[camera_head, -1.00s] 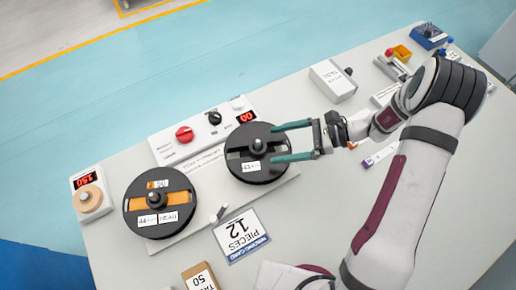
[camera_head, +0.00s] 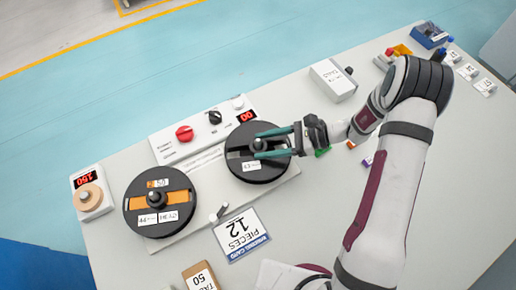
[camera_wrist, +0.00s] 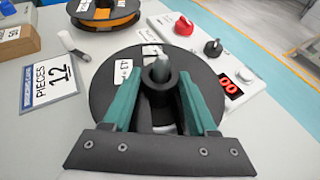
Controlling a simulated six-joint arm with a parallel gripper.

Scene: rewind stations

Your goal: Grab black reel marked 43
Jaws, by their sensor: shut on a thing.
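A black reel (camera_head: 249,168) sits on the right spindle of the rewind station. In the wrist view the fingers (camera_wrist: 161,82) flank the dark hub. A second black reel (camera_head: 140,217) with an orange band sits on the left spindle, apart from my gripper.
A card reading 12 pieces (camera_head: 240,233) lies in front. A brown box (camera_head: 200,275) is at the front edge. A white box (camera_head: 333,80) stands at the back right.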

